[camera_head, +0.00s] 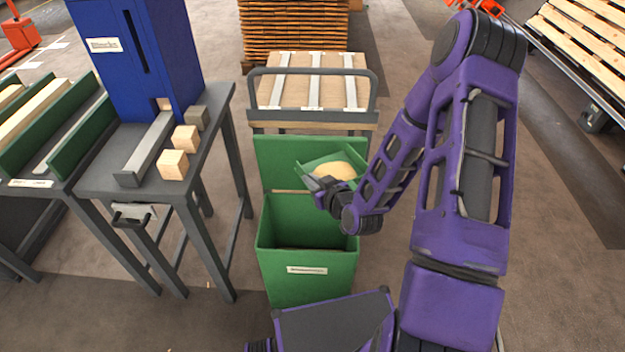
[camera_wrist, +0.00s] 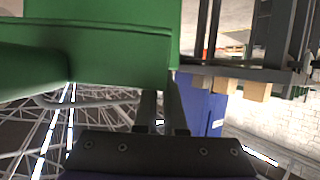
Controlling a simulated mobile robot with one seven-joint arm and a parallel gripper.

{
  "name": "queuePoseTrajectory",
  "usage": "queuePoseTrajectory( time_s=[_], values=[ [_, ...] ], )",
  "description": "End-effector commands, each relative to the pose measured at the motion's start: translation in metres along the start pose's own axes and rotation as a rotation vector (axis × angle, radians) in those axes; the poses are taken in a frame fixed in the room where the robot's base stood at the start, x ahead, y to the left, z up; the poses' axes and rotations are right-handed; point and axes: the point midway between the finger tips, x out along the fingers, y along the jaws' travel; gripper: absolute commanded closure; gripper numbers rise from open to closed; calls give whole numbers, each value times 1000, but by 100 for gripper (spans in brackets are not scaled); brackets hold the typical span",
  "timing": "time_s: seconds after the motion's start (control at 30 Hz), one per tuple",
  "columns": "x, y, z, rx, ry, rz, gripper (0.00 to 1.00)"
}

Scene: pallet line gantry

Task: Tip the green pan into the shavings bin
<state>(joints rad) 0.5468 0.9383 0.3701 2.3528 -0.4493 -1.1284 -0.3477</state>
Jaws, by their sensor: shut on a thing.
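The green pan (camera_head: 312,165) is held in the air above the green bin (camera_head: 307,277), with pale shavings (camera_head: 334,170) in it. My gripper (camera_head: 322,190) is shut on the pan at its near left side; the wrist hides part of the grip. In the wrist view the pan's green wall (camera_wrist: 120,50) fills the upper left, with my gripper's fingers (camera_wrist: 162,110) at its edge. The bin stands on the floor with its lid (camera_head: 275,150) raised at the back. The part of its inside that shows looks dark and empty.
A grey table (camera_head: 105,172) with several wooden blocks (camera_head: 173,165) and a blue cabinet (camera_head: 130,60) stands left of the bin. A cart (camera_head: 312,122) with a boarded load is right behind the bin. A pallet stack (camera_head: 293,30) stands farther back.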

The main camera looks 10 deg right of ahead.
Motion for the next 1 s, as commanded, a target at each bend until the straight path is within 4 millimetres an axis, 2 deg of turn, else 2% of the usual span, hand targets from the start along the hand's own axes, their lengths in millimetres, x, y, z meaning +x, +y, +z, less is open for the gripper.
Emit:
queuePoseTrajectory(
  time_s=[0.27, 0.6, 0.8, 1.0],
  values=[
    [-4, -1, 38, -83, 0, -191, 100],
    [-26, -4, 89, -176, 1, -407, 100],
    [-32, -5, 101, -197, 3, -455, 100],
    [-30, -5, 109, -198, 3, -460, 100]
  ],
)
